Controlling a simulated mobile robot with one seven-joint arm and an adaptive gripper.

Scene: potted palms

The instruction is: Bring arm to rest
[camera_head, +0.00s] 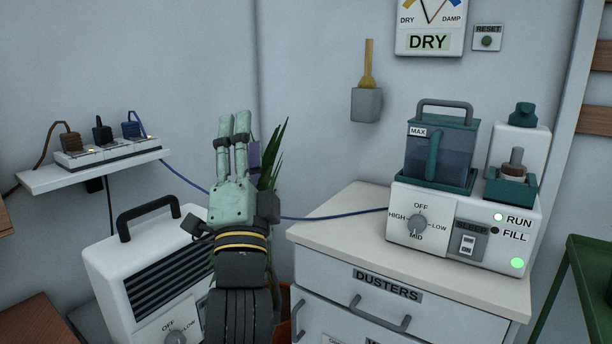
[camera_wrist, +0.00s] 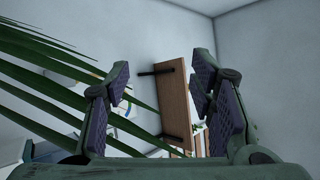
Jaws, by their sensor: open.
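My gripper (camera_head: 233,122) is raised in front of the wall in the head view, its fingers pointing up. In the wrist view my gripper (camera_wrist: 160,85) is open, with its purple-padded fingers apart and nothing held between them. Green palm leaves (camera_head: 273,158) show just right of the gripper in the head view. The palm's pot is mostly hidden behind my arm.
A white dusters cabinet (camera_head: 350,215) carries a humidifier-like machine (camera_head: 455,240) at right. A white heater (camera_head: 110,255) stands at lower left. A power strip (camera_head: 110,153) sits on a wall shelf (camera_head: 45,180); a blue cord (camera_head: 335,217) crosses behind. A brown wooden shelf (camera_wrist: 176,95) shows beyond the fingers.

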